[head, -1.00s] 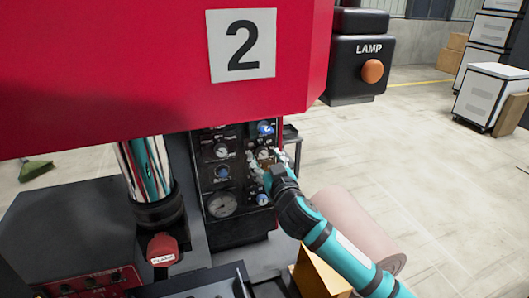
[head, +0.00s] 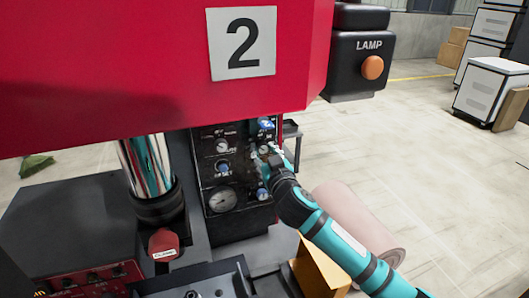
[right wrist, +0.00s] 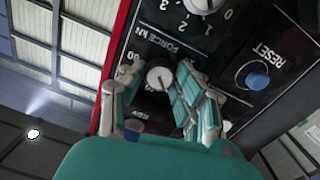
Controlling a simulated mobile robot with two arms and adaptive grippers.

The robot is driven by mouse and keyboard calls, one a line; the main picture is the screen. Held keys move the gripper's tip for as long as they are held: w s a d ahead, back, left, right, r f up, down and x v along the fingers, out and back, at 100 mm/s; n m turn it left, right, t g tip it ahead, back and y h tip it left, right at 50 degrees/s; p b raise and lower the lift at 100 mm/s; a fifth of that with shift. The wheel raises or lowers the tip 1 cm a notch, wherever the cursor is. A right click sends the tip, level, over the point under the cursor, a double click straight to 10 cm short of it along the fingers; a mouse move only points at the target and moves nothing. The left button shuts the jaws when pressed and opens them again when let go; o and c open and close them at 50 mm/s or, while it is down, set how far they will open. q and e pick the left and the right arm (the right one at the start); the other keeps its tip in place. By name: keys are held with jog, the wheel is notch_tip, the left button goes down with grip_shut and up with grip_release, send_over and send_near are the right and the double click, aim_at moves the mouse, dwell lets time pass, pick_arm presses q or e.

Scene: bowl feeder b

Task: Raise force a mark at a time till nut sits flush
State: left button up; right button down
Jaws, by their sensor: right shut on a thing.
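The dark control panel (head: 208,185) stands under the red press head. In the right wrist view the force knob (right wrist: 159,76), light grey with a dark pointer line, sits beside the "FORCE kN" lettering. My right gripper (right wrist: 150,92) is shut on the force knob, one finger on each side. In the head view my right gripper (head: 270,154) is at the panel's right side and hides part of it. I cannot make out the nut. My left gripper is out of view.
A blue reset button (right wrist: 257,79) and a second knob (right wrist: 204,4) with a numbered scale are close to the fingers. A red clamp button (head: 162,243), a steel column (head: 147,165) and an orange lamp (head: 372,68) also show.

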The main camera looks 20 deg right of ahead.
jog(key=shift+f+m+b, duration=0.1)
jog(key=shift+m+b, duration=0.4)
jog(key=shift+m, duration=3.7)
jog(key=shift+r+m, duration=0.2)
jog(key=shift+m, duration=0.1)
jog(key=c, duration=0.9)
grip_release()
jog(key=shift+c, duration=0.2)
